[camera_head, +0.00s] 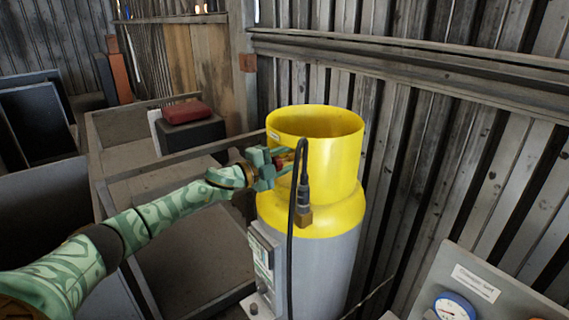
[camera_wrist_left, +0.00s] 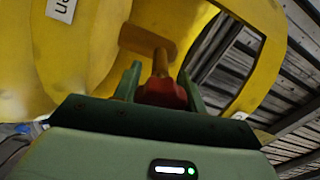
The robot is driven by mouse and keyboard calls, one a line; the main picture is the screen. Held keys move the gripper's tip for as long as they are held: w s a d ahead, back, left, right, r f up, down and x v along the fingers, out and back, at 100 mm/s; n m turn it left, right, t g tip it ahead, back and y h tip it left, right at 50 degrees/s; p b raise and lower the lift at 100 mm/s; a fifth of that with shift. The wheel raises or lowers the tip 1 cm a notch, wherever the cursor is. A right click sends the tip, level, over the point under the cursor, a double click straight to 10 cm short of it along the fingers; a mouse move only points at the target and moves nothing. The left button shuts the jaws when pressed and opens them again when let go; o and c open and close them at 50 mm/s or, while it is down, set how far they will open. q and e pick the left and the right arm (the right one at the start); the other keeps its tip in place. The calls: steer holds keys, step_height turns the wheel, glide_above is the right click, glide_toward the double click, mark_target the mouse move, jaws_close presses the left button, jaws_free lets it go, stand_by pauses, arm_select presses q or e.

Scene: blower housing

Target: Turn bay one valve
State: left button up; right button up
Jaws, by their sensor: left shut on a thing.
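A grey cylinder has a yellow collar (camera_head: 335,158) on top. The valve (camera_wrist_left: 161,92), with a red knob and a brass stem, sits in an opening in the collar in the left wrist view. My left gripper (camera_head: 284,163) reaches the left side of the collar. In the left wrist view the left gripper's fingers (camera_wrist_left: 161,84) are on both sides of the red knob and shut on it. In the head view the fingers and collar edge hide most of the knob. My right gripper is in neither view.
A panel with a blue gauge (camera_head: 454,307) stands at the lower right. Wooden bins (camera_head: 185,200) stand left, with a red box (camera_head: 188,111) behind. A corrugated wall (camera_head: 440,130) is close behind the cylinder.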

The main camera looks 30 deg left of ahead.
arm_select(q)
steer(key=shift+f+m+b, duration=0.15)
steer(key=shift+m+b, duration=0.5)
steer(key=shift+m, duration=1.55)
steer(key=o, duration=1)
steer(key=shift+c, duration=0.2)
steer(key=shift+s, duration=0.1)
steer(key=b+v, duration=0.5)
steer(key=v, duration=1.1)
steer(key=shift+b, duration=0.3)
steer(key=shift+s+a, duration=0.1)
